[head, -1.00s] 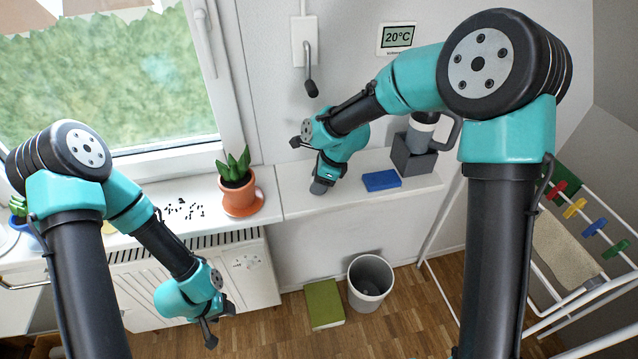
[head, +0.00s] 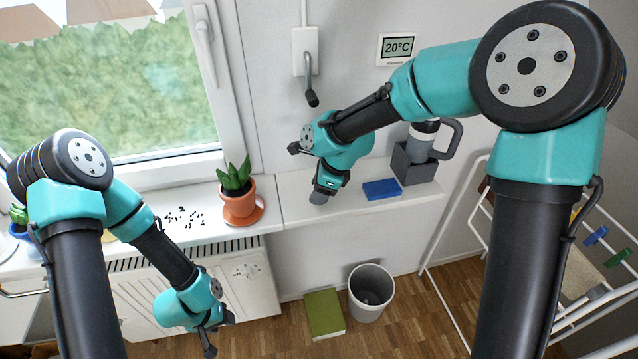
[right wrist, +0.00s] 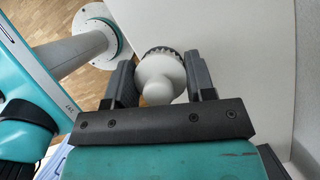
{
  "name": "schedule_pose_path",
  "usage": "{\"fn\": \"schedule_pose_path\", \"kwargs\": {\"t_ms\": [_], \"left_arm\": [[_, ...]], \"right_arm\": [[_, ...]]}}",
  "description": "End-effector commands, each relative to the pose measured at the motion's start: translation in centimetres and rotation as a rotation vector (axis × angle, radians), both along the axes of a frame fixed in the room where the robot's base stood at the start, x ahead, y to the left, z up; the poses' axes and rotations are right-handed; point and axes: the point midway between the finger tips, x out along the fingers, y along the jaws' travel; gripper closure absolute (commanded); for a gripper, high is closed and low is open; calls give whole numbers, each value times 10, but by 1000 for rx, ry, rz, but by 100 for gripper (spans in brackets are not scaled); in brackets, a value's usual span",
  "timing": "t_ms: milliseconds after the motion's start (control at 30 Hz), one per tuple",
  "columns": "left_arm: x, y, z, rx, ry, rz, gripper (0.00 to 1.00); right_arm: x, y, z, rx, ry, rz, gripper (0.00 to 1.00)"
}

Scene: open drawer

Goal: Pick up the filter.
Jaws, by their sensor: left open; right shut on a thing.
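A white rounded thing with a dark ribbed rim, which I take to be the filter (right wrist: 160,75), is between the fingers of my right gripper (right wrist: 160,82) in the right wrist view. The fingers are shut on it, one at each side. In the head view my right gripper (head: 321,195) is low over the white sill, left of the blue block; the filter cannot be made out there. My left gripper (head: 216,336) hangs open and empty in front of the radiator, at the lower left.
A blue block (head: 382,190) and a grey holder with a handled mug (head: 421,145) stand on the sill to the right. A potted plant (head: 238,200) stands left. A bin (head: 370,305) and a green box (head: 324,314) are on the floor. A drying rack (head: 428,270) stands right.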

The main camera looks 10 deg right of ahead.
Motion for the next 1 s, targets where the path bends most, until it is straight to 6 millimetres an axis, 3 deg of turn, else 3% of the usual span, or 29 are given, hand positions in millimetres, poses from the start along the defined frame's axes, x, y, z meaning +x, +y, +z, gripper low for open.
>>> {"fn": "schedule_pose_path", "kwargs": {"t_ms": [300, 500, 700, 1000], "left_arm": [[0, 0, 0, 0, 0, 0, 51], [0, 0, 0, 0, 0, 0, 51], [0, 0, 0, 0, 0, 0, 51], [0, 0, 0, 0, 0, 0, 51]], "right_arm": [[-78, 11, 8, 0, -1, 4, 73], [-110, 16, 11, 0, 0, 2, 73], [-121, 17, 11, 0, 0, 0, 73], [-121, 17, 11, 0, 0, 0, 73]]}}
